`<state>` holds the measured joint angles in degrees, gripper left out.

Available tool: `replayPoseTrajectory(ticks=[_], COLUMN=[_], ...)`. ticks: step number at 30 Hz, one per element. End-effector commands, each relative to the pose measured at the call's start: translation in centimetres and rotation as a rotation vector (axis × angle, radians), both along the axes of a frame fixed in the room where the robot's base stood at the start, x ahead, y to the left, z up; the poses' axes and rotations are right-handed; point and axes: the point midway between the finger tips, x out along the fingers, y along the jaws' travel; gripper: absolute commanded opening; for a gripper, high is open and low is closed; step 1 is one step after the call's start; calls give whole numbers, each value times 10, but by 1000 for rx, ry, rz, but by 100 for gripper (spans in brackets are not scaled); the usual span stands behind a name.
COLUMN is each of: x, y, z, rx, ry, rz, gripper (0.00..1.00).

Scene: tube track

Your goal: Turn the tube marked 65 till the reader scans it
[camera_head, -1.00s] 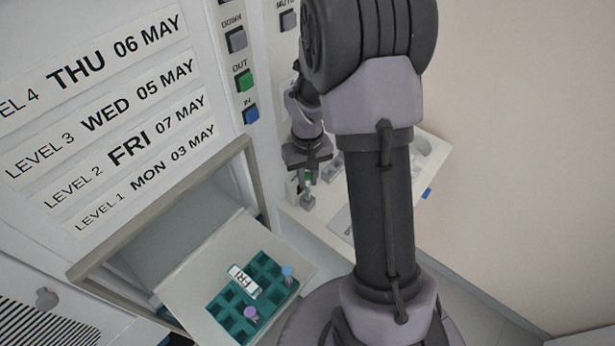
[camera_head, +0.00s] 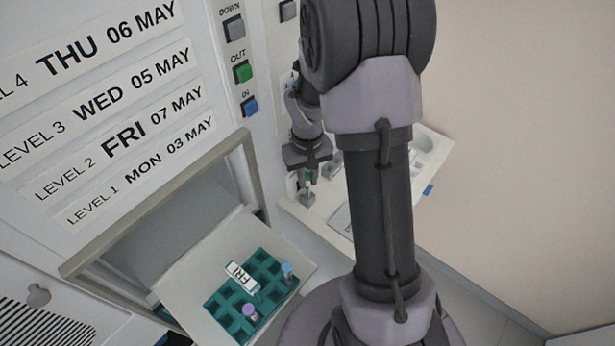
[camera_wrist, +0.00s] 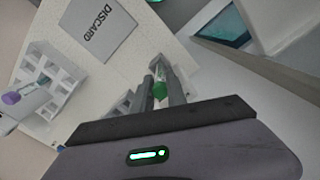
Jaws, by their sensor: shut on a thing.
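My gripper (camera_head: 306,172) is shut on a green-capped tube at the left end of the white side bench. The number on the tube cannot be read.
A teal rack (camera_head: 238,318) on a pulled-out tray holds a purple-capped tube (camera_head: 249,311), a blue-capped tube (camera_head: 287,270) and a FRI tag (camera_head: 242,277). A DISCARD plate (camera_wrist: 100,30) and a white rack (camera_wrist: 62,75) with a purple-capped tube (camera_wrist: 12,98) lie on the bench. OUT and IN buttons are on the cabinet.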

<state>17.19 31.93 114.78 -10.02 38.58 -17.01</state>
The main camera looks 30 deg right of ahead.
Motion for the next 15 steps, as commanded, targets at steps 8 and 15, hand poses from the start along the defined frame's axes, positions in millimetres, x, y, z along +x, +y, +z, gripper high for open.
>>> replayPoseTrajectory(ticks=[8, 15], x=[0, 0], y=[0, 0], z=[-1, -1], rx=[0, 0], ry=[0, 0], rz=[0, 0], gripper=[0, 43])
